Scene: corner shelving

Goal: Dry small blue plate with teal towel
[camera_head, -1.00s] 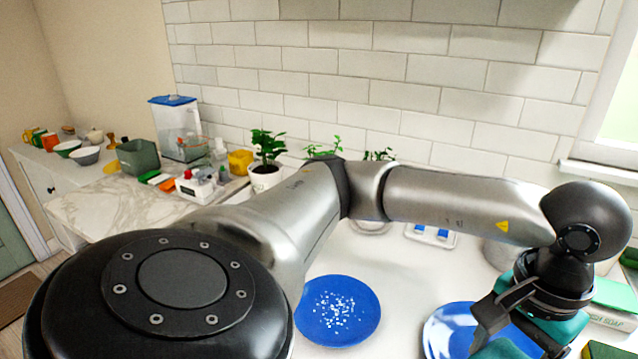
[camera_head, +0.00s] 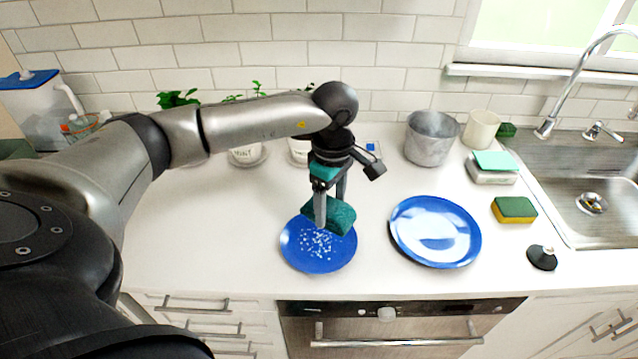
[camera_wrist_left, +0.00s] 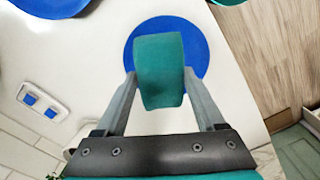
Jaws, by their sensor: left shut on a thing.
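My left gripper (camera_head: 328,200) is shut on the teal towel (camera_head: 338,216), which is folded or bunched between the fingers. The towel also shows in the left wrist view (camera_wrist_left: 160,72), in front of the blue plate. The small blue plate (camera_head: 304,258) lies on the white counter beneath the gripper, with many white specks or droplets on its middle. The towel overlaps the plate's far right part in the head view; I cannot tell whether it touches the plate. A larger blue plate (camera_head: 408,235) with a shiny pale middle lies to the right. My right gripper is not in view.
The sink (camera_head: 590,195) with its faucet is at the right. A sponge (camera_head: 514,209), a black round object (camera_head: 542,258) and a grey pot (camera_head: 431,138) stand on the counter. Potted plants line the back wall. Counter left of the small plate is clear.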

